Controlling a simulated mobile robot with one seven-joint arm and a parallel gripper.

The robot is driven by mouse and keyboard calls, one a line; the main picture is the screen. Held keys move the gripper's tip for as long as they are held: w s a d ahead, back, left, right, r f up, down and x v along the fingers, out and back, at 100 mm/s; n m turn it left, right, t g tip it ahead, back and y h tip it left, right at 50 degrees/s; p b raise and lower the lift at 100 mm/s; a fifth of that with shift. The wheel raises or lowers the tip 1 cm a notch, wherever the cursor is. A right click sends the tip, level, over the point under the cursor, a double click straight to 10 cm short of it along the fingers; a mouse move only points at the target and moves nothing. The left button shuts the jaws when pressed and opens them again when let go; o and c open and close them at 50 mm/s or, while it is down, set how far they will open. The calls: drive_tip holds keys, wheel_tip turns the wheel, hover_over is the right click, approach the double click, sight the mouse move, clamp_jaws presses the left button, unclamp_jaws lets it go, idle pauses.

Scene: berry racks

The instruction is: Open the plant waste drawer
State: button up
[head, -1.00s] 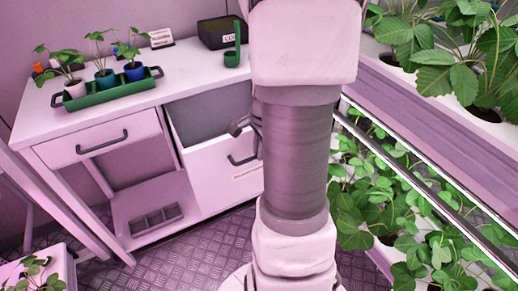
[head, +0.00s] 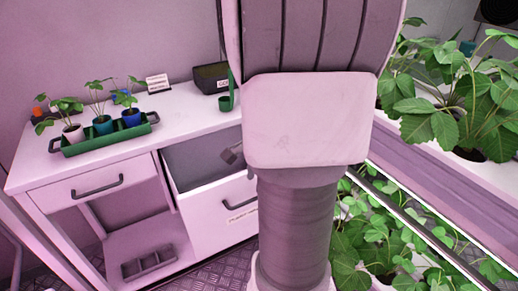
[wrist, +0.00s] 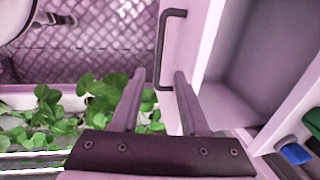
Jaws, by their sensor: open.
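The plant waste drawer (head: 208,213) is the white, deep drawer on the right of the white bench. It stands pulled out, and its grey inside shows in the head view and at the right of the wrist view (wrist: 258,60). Its front carries a label and a dark bar handle (wrist: 163,45). My gripper (wrist: 159,78) is open and empty in the wrist view, its two fingers by the handle's near end. I cannot tell whether they touch it. In the head view my arm hides the right part of the drawer, and only a dark bit of gripper shows at its edge.
A second drawer (head: 88,192) on the left is shut. A green tray (head: 100,145) with several potted seedlings, a dark box (head: 211,78) and a green holder stand on the bench top. Leafy plant racks (head: 470,105) crowd the right side.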

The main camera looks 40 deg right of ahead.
wheel_tip(320, 180, up, 10)
drive_tip(key=s+p, duration=0.2)
drive_tip(key=shift+a, duration=0.25)
drive_tip(key=shift+r, duration=0.1)
drive_tip(key=w+a+r+n+t+p, duration=0.1)
drive_tip(key=w+a+r+n+p, duration=0.15)
drive_tip(key=a+r+n, duration=0.4)
drive_tip(key=w+a+r+n+t+p, duration=0.1)
drive_tip(key=w+a+r+n+p, duration=0.15)
drive_tip(key=a, duration=0.75)
drive_tip(key=s+a+r+n+t+p, duration=0.1)
drive_tip(key=s+a+r+n+p, duration=0.4)
drive_tip(key=s+n, duration=0.5)
wheel_tip(320, 180, up, 3)
drive_tip(key=shift+s+a+f+n, duration=0.25)
drive_tip(key=shift+a+n, duration=0.25)
drive_tip(key=shift+n, duration=0.3)
